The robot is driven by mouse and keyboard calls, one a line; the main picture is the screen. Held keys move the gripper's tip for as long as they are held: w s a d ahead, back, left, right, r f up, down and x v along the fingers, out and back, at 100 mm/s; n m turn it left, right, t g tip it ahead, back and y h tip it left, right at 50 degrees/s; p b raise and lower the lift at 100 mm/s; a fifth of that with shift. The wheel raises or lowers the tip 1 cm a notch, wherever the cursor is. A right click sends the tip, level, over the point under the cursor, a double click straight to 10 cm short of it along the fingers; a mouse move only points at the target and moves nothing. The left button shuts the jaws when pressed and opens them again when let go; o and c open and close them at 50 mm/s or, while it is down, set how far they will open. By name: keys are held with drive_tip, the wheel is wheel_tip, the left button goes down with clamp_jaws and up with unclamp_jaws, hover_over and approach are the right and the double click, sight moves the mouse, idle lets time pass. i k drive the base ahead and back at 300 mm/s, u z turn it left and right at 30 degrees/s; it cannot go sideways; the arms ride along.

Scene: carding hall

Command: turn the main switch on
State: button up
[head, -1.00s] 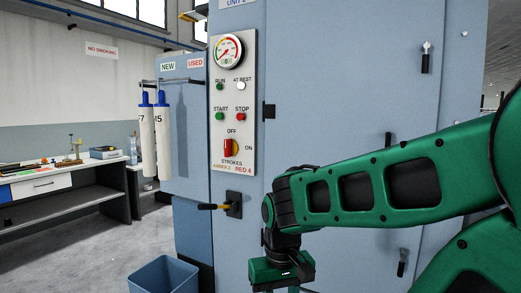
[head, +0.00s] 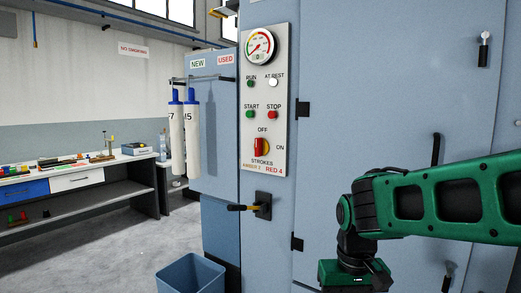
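The main switch (head: 261,147) is a red and yellow rotary knob on the pale control panel (head: 280,100) of the blue machine. OFF is printed above it and ON to its right. Its handle stands upright, towards OFF. Above it are a green START button (head: 250,114), a red STOP button (head: 272,114), a RUN lamp (head: 250,83), a white AT REST lamp (head: 273,83) and a round gauge (head: 260,45). My arm reaches in from the right, and its wrist is below and right of the switch, apart from it. My gripper's fingers are below the picture's edge.
A lever with a yellow and black handle (head: 250,207) sticks out below the panel. A blue bin (head: 190,273) stands on the floor in front. Two white rolls (head: 184,135) hang left of the panel. A workbench (head: 80,180) stands far left.

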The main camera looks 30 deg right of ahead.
sight(262, 148)
drive_tip(key=i, duration=0.9)
